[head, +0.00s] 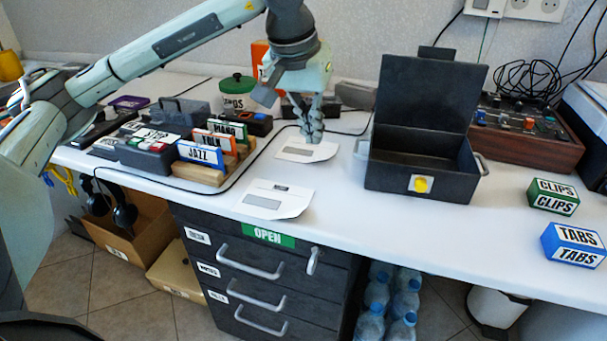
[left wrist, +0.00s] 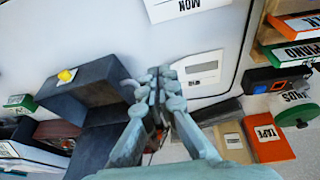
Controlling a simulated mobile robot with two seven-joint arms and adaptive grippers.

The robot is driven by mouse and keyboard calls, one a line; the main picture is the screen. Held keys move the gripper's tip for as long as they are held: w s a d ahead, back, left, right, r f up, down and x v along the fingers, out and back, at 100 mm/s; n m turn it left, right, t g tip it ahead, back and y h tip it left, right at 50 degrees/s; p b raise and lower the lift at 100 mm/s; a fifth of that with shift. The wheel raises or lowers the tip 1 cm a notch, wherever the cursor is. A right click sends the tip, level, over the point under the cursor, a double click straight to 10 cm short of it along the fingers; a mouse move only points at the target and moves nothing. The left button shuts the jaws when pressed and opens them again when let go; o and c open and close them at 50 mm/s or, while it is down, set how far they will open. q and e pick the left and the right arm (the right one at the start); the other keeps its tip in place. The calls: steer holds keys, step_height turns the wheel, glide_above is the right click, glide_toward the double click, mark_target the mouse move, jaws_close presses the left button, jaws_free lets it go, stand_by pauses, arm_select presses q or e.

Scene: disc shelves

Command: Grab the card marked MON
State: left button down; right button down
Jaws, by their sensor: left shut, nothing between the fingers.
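The card marked MON (left wrist: 192,9) is white and cut off by the top edge of the left wrist view, its letters upside down. The front white card (head: 277,199) in the head view seems to be the same one; its lettering is too small to read there. A second white card (head: 306,151) lies behind it, and it also shows in the left wrist view (left wrist: 203,73); its marking is not legible. My left gripper (head: 313,138) points down at the far card's back edge, fingers together and empty; its fingers also show in the left wrist view (left wrist: 158,85). My right gripper is not in view.
An open black box (head: 420,172) with a raised lid stands right of the cards. A wooden rack (head: 203,173) with labelled cases stands left, a black cable between. CLIPS (head: 553,197) and TABS (head: 573,245) boxes stand at the right. The tabletop in front of the black box is clear.

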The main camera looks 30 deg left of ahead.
mark_target(307, 184)
arm_select(q)
steer(key=shift+y, duration=0.4)
steer(key=x, duration=0.7)
steer(key=a+x, duration=0.1)
steer(key=x, duration=0.2)
steer(key=shift+f, duration=0.15)
steer(key=s, duration=0.3)
steer(key=shift+s+d+r, duration=0.2)
steer(key=shift+d, duration=0.05)
steer(key=shift+s, duration=0.2)
steer(key=shift+d, duration=0.1)
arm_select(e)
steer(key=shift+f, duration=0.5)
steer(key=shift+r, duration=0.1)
